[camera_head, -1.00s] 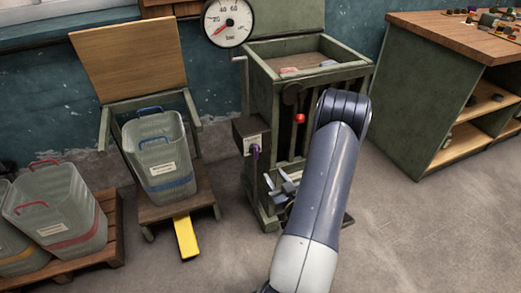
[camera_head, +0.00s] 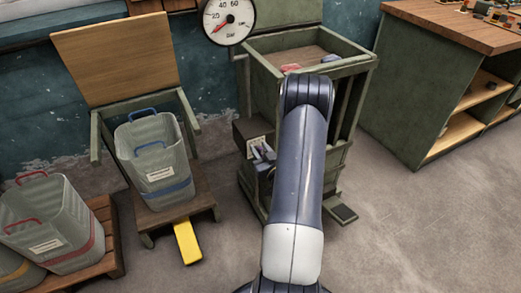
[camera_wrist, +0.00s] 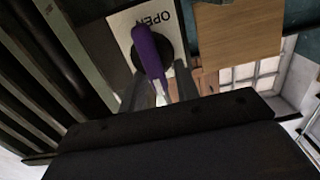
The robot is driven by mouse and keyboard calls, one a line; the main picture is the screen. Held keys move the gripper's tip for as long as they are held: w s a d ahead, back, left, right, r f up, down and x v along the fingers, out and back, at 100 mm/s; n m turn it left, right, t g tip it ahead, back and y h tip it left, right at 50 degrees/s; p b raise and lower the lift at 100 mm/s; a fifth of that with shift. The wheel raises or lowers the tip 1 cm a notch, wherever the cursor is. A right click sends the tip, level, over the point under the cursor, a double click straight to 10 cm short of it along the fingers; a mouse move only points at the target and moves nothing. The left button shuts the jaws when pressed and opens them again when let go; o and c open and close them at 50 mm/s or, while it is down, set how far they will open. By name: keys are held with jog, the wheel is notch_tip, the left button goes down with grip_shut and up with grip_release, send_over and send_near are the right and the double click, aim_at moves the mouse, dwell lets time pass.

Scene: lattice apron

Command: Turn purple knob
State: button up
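The purple knob (camera_wrist: 150,52) is on a dark round base over a white plate marked OPEN, which appears upside down in the wrist view. In the head view the purple knob (camera_head: 264,148) shows only as a small patch on the side box of the green cabinet. My gripper (camera_wrist: 158,88) has its two grey fingers apart, one on each side of the knob's lower end, with gaps showing. In the head view my gripper (camera_head: 264,158) is at the knob, partly hidden by my arm. I cannot tell whether a finger touches it.
The green cabinet (camera_head: 355,68) has an open tray top and a dial gauge (camera_head: 229,20) at its upper left. A grey bin (camera_head: 150,145) stands on a wooden seat at left, above a yellow pedal (camera_head: 187,242). A workbench (camera_head: 410,90) is at right; the floor before it is clear.

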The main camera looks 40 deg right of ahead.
jog(key=c, duration=0.6)
jog(key=shift+s+f, duration=0.1)
jog(key=shift+f, duration=0.05)
grip_shut()
